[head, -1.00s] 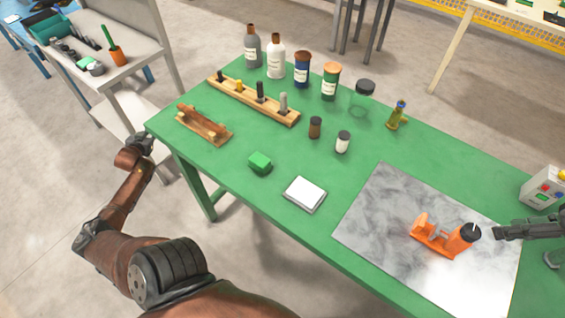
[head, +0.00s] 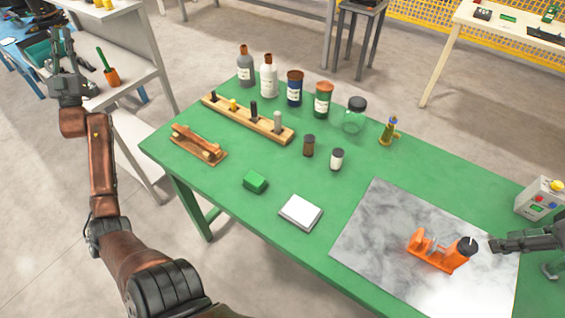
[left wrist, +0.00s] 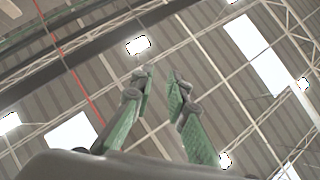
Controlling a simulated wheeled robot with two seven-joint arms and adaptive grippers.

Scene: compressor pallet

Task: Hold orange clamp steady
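The orange clamp (head: 437,257) sits on the grey marbled mat (head: 385,215) at the right of the green table, in the head view. A dark round cap or knob is at its right end. My right gripper (head: 495,245) comes in from the right edge, its tip just right of that dark end, with a narrow gap seeming to remain. Its fingers are too small to tell open or shut. My left gripper (head: 64,42) is raised at the upper left, far from the clamp. In the left wrist view its green-padded fingers (left wrist: 160,82) stand apart with nothing between them.
Bottles and jars line the table's (head: 225,165) back edge. A wooden rack (head: 247,118), a brown wooden holder (head: 198,144), a green block (head: 255,182) and a white pad (head: 300,211) lie left of the mat. A button box (head: 540,197) stands at the right. A shelf stands behind my left arm.

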